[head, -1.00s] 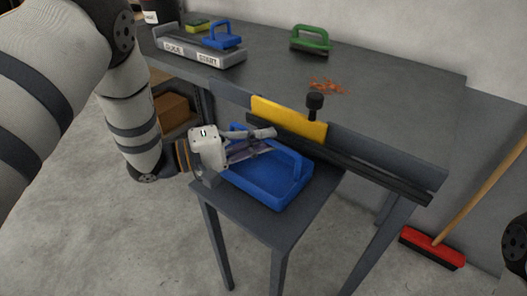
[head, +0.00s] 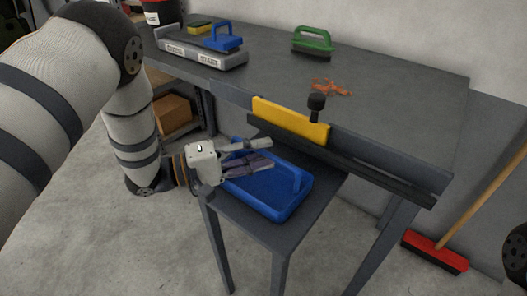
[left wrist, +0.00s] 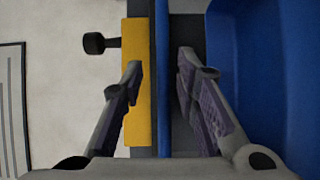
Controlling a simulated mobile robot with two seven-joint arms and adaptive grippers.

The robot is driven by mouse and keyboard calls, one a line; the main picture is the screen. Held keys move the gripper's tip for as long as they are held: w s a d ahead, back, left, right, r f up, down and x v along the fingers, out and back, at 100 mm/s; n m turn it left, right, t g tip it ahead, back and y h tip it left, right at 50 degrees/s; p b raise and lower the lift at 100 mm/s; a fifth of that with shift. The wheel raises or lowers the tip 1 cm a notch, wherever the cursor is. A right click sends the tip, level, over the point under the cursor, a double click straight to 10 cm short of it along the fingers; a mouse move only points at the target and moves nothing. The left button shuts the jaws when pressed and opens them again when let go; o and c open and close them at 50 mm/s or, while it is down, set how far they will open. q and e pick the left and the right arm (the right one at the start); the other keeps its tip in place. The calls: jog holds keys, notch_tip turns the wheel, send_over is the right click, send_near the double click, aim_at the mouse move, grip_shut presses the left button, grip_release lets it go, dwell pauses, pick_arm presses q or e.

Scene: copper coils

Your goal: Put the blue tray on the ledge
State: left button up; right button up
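The blue tray (head: 268,197) has upright handles and appears to rest flat on the ledge (head: 300,222), a dark grey surface lower than the workbench top. My left gripper (head: 262,155) is at the tray's back-left side, with its fingers spread. In the left wrist view, a thin blue bar (left wrist: 162,60), apparently the tray's handle seen edge-on, stands between the fingertips (left wrist: 160,75) with gaps on both sides. The tray's body (left wrist: 270,70) is to the right there. My fingers partly hide the near handle in the head view. My right gripper is not seen.
A yellow block (head: 290,119) with a black knob (head: 316,102) stands at the bench's front edge, close behind the tray. The bench (head: 400,95) holds a green brush (head: 312,42), orange scraps and a grey labelled holder. A red broom (head: 435,252) leans at right.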

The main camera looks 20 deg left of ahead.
pick_arm(q)
jog(key=v, duration=1.1)
